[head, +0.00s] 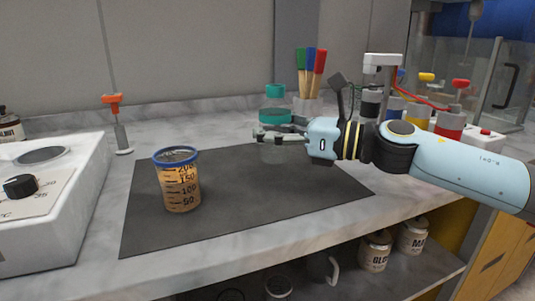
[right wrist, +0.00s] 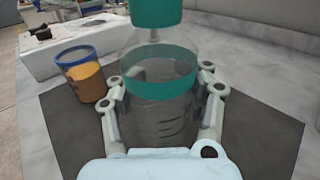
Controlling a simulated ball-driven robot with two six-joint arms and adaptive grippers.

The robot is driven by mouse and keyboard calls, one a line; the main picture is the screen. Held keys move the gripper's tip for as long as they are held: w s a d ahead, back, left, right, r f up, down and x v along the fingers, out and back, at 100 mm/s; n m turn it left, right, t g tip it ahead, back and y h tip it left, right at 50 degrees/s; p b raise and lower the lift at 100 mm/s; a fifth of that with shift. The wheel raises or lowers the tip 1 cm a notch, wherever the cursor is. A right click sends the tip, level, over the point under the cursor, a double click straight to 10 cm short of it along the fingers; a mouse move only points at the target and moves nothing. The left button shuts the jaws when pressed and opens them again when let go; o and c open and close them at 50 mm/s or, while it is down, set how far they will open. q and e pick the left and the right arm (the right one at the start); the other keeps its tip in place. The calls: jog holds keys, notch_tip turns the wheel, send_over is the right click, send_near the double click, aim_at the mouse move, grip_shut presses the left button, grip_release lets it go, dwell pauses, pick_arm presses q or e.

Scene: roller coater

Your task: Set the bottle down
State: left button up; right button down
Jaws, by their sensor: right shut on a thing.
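The bottle is clear with a teal cap (head: 274,90) and a teal band (head: 274,116). It stands upright over the far part of the dark mat (head: 235,217). My right gripper (head: 272,134) is shut around its body from the right. In the right wrist view the bottle (right wrist: 158,110) sits between the two fingers, with a finger against each side. Its base is hard to see, so I cannot tell whether it touches the mat. My left gripper is not in view.
A beaker with a blue rim (head: 178,185) holding orange liquid stands on the mat's left part. A white device (head: 50,195) is at the left. A brush holder (head: 308,106) stands behind the bottle. Jars (head: 375,250) sit on the shelf below. The mat's front right is clear.

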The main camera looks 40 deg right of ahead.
aim_at(267, 151)
jog(key=shift+f+b, duration=0.5)
jog(key=shift+f, duration=1.5)
jog(key=c, duration=1.2)
grip_release()
jog(key=shift+f, duration=0.2)
jog(key=o, duration=0.7)
jog(key=shift+r, duration=0.1)
